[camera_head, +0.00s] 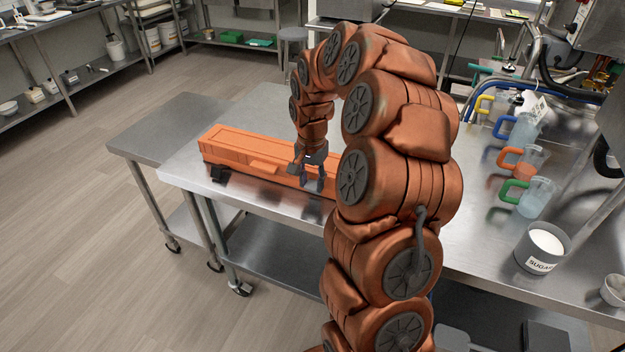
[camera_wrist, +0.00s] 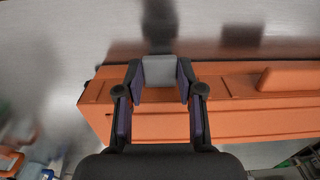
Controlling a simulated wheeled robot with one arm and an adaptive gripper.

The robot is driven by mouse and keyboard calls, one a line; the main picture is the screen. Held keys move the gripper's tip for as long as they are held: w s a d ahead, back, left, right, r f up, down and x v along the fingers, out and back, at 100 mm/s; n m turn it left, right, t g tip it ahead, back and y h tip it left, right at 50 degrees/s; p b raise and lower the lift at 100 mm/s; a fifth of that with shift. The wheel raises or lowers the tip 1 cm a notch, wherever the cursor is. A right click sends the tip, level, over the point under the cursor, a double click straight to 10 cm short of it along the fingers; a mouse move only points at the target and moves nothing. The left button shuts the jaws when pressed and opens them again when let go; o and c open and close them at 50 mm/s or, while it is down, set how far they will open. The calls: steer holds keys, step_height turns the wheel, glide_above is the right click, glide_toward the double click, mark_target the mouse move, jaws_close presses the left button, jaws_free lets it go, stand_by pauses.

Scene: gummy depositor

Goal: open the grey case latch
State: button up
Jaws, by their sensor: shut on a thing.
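The long orange case (camera_head: 225,143) lies on the steel table and passes behind my arm. In the wrist view, the orange case (camera_wrist: 240,110) fills the middle, and the light grey latch (camera_wrist: 158,70) sits at its edge. My gripper (camera_wrist: 159,76) has its two fingers on either side of the grey latch and is shut on it. In the head view my gripper (camera_head: 312,182) points down at the case's front side. Whether the latch has turned up from the case is unclear.
A dark latch (camera_head: 219,173) is at the case's left end, and an orange handle (camera_head: 263,166) is between it and my gripper. Jugs with coloured handles (camera_head: 537,197) and a sugar pot (camera_head: 541,248) stand to the right. The table's front edge is clear.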

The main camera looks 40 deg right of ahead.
steer(key=shift+f, duration=0.1)
steer(key=b, duration=0.2)
steer(key=a+f+t+h+b, duration=0.1)
steer(key=b, duration=0.2)
steer(key=shift+s+h, duration=0.25)
steer(key=shift+h, duration=0.05)
steer(key=a+t+h+b, duration=0.1)
steer(key=b, duration=0.4)
steer(key=s+f+t+h+b, duration=0.1)
steer(key=h+b, duration=0.1)
steer(key=b, duration=0.3)
steer(key=shift+a+f+h, duration=0.25)
steer(key=shift+a+h, duration=0.05)
steer(key=shift+a, duration=0.05)
steer(key=t+h+b, duration=0.1)
steer(key=b, duration=0.3)
steer(key=a+f+h+b, duration=0.1)
steer(key=b, duration=0.3)
steer(key=shift+s+f+t+h, duration=0.3)
steer(key=shift+t+h, duration=0.1)
steer(key=h+b, duration=0.1)
steer(key=b, duration=0.1)
steer(key=f+t+h+b, duration=0.1)
steer(key=b, duration=0.2)
steer(key=shift+s+a+b, duration=0.15)
steer(key=shift+a+b, duration=0.05)
steer(key=shift+b, duration=0.65)
steer(key=o, duration=1.2)
steer(key=shift+r, duration=0.1)
steer(key=shift+c, duration=0.2)
